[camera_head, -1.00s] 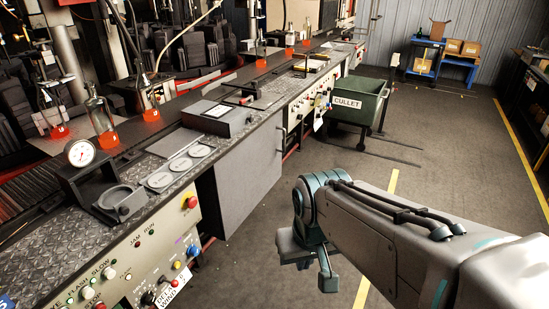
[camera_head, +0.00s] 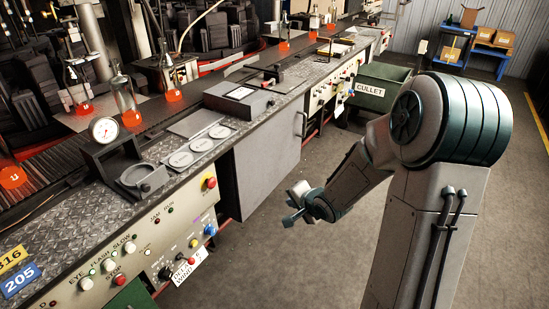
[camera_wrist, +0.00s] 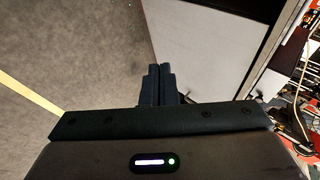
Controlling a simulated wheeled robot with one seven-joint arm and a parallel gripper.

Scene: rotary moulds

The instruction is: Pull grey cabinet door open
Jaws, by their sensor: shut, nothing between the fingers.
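The grey cabinet door (camera_head: 266,165) is a flat panel in the front of the long bench, between the near control panel and the far one. It looks shut. A bar handle (camera_head: 304,124) stands upright near its far edge. My gripper (camera_head: 290,215) is in front of the door, low over the floor, apart from the door and handle. In the wrist view my gripper (camera_wrist: 158,70) has its two dark fingers together with nothing between them. A pale panel, likely the door (camera_wrist: 205,45), lies to their right there. The handle cannot be made out in that view.
The near control panel (camera_head: 150,245) with knobs and a tag stands left of the door. A green cullet bin (camera_head: 385,72) stands beyond it. Bottles with glowing red bases line the bench top. The floor (camera_head: 260,270) before the door is clear.

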